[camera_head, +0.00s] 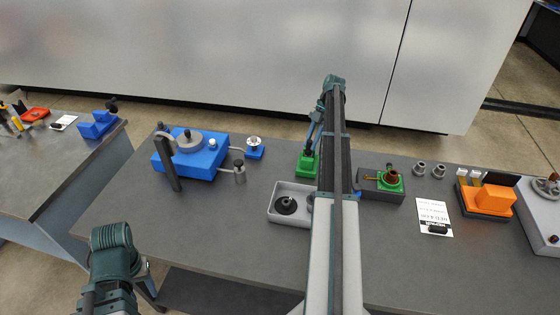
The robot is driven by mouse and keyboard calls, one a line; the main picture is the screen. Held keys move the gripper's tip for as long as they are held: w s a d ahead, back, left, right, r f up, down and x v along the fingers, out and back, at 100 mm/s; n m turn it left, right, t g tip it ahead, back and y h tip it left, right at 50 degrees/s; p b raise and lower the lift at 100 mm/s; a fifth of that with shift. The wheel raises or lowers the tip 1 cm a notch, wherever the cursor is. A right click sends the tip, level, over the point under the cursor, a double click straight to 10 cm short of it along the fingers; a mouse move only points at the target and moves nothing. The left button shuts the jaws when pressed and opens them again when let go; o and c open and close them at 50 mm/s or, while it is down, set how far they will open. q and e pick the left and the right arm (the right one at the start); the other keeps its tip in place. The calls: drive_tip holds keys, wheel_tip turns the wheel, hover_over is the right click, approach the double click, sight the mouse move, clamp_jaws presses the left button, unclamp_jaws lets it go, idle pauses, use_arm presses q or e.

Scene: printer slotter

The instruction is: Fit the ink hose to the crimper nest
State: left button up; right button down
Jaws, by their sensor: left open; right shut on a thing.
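My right gripper (308,150) is at the far end of my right arm, pointing down just over a small green block (307,168) on the table. It is shut on a small dark part that is mostly hidden. I cannot tell whether this part is the ink hose, or whether it touches the block. I cannot make out the crimper nest for certain. A blue machine (203,163) with a grey disc and upright dark lever stands at the left. My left gripper (108,300) is open at the lower left, off the table's front edge, its jaws hardly visible.
A light tray (273,213) with a black round part is partly behind my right arm. At the right are a dark box (368,195) with a copper ring, two grey rings, a printed card (434,212) and an orange unit (487,203). The table's front left is clear.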

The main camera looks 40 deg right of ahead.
drive_tip(key=shift+f, duration=0.2)
idle(0.6)
drive_tip(key=c, duration=0.7)
unclamp_jaws()
drive_tip(key=shift+o, duration=0.2)
drive_tip(key=shift+r, duration=0.1)
drive_tip(key=p+v, duration=1.2)
drive_tip(key=v, duration=0.1)
drive_tip(key=shift+d+r, duration=0.15)
drive_tip(key=shift+r, duration=0.15)
drive_tip(key=shift+s, duration=0.15)
